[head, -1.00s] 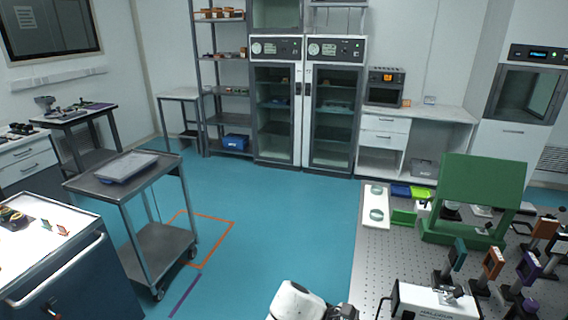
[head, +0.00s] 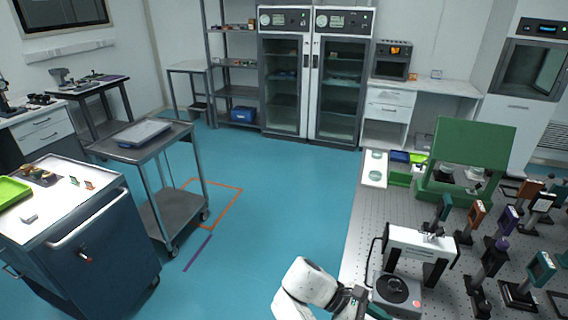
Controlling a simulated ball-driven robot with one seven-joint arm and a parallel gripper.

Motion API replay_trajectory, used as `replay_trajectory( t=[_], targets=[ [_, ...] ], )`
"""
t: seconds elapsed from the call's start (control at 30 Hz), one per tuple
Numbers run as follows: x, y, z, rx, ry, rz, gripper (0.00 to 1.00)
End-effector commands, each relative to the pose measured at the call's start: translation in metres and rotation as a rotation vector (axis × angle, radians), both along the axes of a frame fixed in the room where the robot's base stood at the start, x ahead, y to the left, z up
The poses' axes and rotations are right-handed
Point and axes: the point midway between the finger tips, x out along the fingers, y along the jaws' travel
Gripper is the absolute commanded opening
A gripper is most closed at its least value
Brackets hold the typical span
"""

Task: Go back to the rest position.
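The white and dark parts of my arm show at the bottom centre of the head view, to the left of the optical table (head: 352,240). My gripper's fingertips cannot be made out, so I cannot tell whether it is open or shut, or whether it holds anything. The lower part of the arm is cut off by the bottom edge of the picture.
Optical mounts and a white bridge-shaped device (head: 420,238) crowd the optical table at the right. A green panel (head: 470,145) stands at its back. A grey cart (head: 180,207) and dark blue cabinet (head: 100,255) stand left. Blue floor (head: 280,200) is free between.

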Motion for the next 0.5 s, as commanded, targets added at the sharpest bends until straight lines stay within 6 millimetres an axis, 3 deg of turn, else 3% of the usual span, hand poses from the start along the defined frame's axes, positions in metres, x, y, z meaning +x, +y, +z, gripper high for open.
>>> replay_trajectory(
  t=[0.27, 0.5],
  targets=[
    [-0.022, -0.015, -0.034, 0.07, -0.098, -0.076, 0.34],
    [-0.057, -0.034, -0.077, 0.169, -0.244, -0.199, 0.34]
  ],
)
